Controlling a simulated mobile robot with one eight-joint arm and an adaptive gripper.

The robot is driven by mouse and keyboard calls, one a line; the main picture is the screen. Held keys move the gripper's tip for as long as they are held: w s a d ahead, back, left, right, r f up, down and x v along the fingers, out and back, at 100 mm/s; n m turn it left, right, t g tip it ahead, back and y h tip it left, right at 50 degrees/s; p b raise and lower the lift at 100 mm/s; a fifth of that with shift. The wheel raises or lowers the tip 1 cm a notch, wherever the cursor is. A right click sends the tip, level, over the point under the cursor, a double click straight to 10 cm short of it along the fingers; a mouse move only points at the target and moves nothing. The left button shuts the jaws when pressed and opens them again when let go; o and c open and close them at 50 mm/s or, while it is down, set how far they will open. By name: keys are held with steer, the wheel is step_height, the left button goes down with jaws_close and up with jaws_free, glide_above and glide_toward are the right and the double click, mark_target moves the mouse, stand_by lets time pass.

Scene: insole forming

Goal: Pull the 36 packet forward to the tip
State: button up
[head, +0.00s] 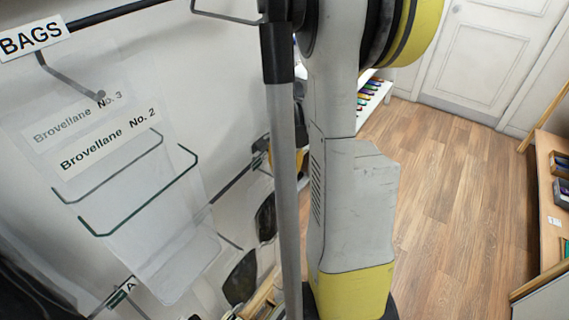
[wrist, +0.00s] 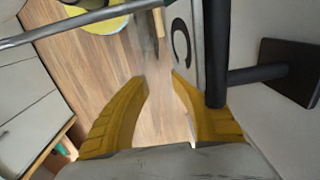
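No packet marked 36 is readable in either view. In the wrist view my gripper (wrist: 160,78) shows two yellow fingers spread apart, with floor visible between them and nothing held. In the head view dark insole shapes (head: 265,217) show low on the wall, without readable numbers. My arm hides part of that area.
A BAGS sign (head: 32,38) tops the wall at left. Clear bags labelled Brovellane No. 2 (head: 107,143) and No. 3 hang below it. Wooden floor (head: 450,180) is open at right, beside a wooden shelf (head: 548,205).

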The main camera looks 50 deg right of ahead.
steer(key=shift+f, duration=0.65)
jaws_close()
steer(key=shift+s, duration=0.15)
